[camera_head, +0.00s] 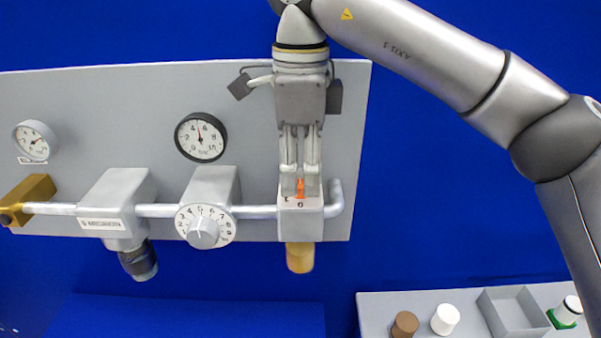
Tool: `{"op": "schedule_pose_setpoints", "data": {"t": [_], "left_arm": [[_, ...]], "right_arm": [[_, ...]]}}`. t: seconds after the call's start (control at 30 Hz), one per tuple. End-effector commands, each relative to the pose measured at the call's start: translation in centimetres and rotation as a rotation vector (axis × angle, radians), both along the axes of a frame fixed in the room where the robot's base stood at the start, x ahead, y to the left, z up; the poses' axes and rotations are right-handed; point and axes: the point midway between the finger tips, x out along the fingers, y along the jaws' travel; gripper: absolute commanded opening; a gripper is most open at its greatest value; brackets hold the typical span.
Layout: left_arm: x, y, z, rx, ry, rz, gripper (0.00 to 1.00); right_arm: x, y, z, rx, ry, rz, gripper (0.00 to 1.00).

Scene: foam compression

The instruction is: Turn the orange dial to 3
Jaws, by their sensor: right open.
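The orange dial (300,186) is on top of a grey block at the right end of the pipe on the panel. Only a small orange part of it shows between my gripper's fingers. Marks, one like a 1 and one like a 0, are on the block's face just below it; which mark the dial points to is hidden. My right gripper (300,188) points down over the dial, with a finger on either side of it. The fingers are apart; whether they touch the dial cannot be told. My left gripper is not in view.
A grey panel (100,95) carries two gauges, a white numbered dial (205,226), a pipe (158,210) and a brass fitting (28,198). A yellow cylinder (300,257) hangs under the block. At lower right, a grey shelf (375,315) holds brown and white caps and a square tray (512,312).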

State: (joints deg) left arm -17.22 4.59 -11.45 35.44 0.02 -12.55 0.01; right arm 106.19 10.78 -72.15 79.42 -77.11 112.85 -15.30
Motion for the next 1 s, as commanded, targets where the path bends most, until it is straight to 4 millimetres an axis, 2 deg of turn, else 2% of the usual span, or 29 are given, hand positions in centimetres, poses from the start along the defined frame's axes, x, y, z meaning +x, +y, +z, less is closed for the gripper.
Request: {"op": "schedule_pose_setpoints", "data": {"t": [0.2, 0.43, 0.7, 1.0], "left_arm": [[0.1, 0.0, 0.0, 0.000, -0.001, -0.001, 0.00], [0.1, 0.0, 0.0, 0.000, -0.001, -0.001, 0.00], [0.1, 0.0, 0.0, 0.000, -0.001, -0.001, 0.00], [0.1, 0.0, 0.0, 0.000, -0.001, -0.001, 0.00]], "right_arm": [[0.0, 0.0, 4.8, 0.000, -0.007, -0.004, 0.44], [0.0, 0.0, 8.6, 0.001, -0.006, -0.003, 0.44], [0.0, 0.0, 10.4, 0.001, -0.001, -0.001, 0.44], [0.0, 0.0, 10.5, 0.002, -0.001, 0.000, 0.44]]}}
